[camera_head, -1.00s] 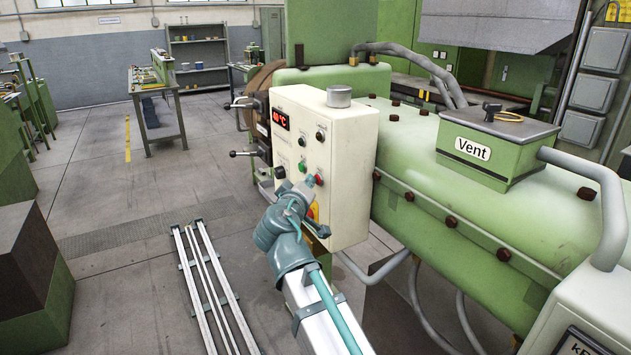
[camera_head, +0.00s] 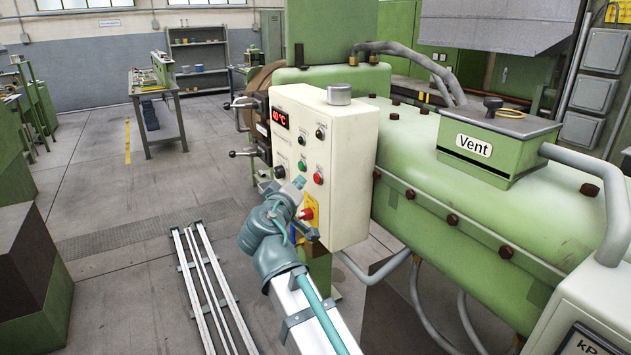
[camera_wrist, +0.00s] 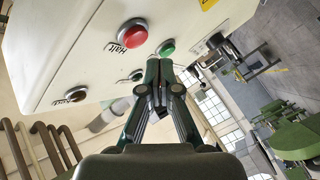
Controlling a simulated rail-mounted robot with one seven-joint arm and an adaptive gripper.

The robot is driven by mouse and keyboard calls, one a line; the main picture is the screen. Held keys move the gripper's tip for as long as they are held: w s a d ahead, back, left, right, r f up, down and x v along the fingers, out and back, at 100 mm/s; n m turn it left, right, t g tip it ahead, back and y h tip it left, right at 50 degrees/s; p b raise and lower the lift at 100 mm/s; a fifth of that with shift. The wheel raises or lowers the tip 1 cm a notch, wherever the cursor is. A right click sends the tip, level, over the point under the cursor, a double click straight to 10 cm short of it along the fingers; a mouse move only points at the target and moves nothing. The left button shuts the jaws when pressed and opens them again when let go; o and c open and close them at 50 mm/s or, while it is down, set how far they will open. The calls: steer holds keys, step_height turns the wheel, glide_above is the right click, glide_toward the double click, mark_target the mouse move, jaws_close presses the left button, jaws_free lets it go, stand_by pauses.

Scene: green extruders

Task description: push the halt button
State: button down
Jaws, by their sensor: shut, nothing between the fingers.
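The halt button is the red round button (camera_wrist: 132,36) with "Halt" printed beside it in the wrist view. In the head view a red button (camera_head: 318,178) sits on the white control box (camera_head: 345,185), right of a green one (camera_head: 302,165). My gripper (camera_head: 299,182) is in front of the box's button face. In the wrist view my gripper (camera_wrist: 158,64) is shut and empty. Its fingertips appear below the red and green buttons there, apart from the red one. Whether the fingertips touch the panel cannot be told.
A red mushroom button (camera_head: 306,213) on a yellow plate sits lower on the box, close to my wrist. A red display (camera_head: 280,118) and black knobs are higher up. The green machine (camera_head: 430,170) fills the right. Open floor and metal rails (camera_head: 205,285) lie left.

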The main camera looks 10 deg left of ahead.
steer(key=s+a+b, duration=0.1)
steer(key=s+a, duration=0.1)
steer(key=shift+s+a, duration=0.3)
stand_by(0.5)
